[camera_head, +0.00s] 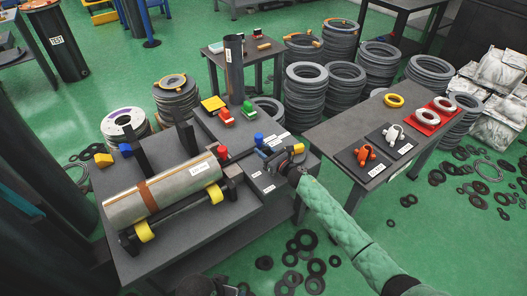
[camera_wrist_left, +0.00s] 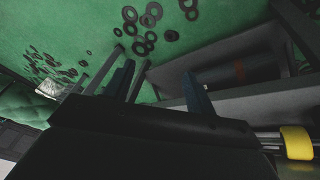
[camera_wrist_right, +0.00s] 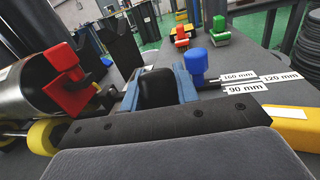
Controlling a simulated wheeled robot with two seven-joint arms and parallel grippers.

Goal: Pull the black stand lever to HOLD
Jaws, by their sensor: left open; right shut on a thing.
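The black lever knob (camera_wrist_right: 157,88) sits between the two blue fingers of my right gripper (camera_wrist_right: 158,90) in the right wrist view, and the gripper is shut on it. In the head view my right gripper (camera_head: 277,160) is at the right side of the stand (camera_head: 190,228), hiding most of the lever. A HOLD mark cannot be read. My left gripper (camera_wrist_left: 158,85) is open and empty in the left wrist view, pointing toward the floor and a table edge; only a dark bit of that arm shows low in the head view.
A metal cylinder (camera_head: 160,192) with a brown band lies on yellow rollers (camera_head: 144,231). A red knob (camera_head: 222,152), a blue knob (camera_head: 259,138) and a yellow block (camera_head: 299,148) are close to my right gripper. Size labels (camera_wrist_right: 245,89) lie beside it. A side table (camera_head: 375,140) stands right.

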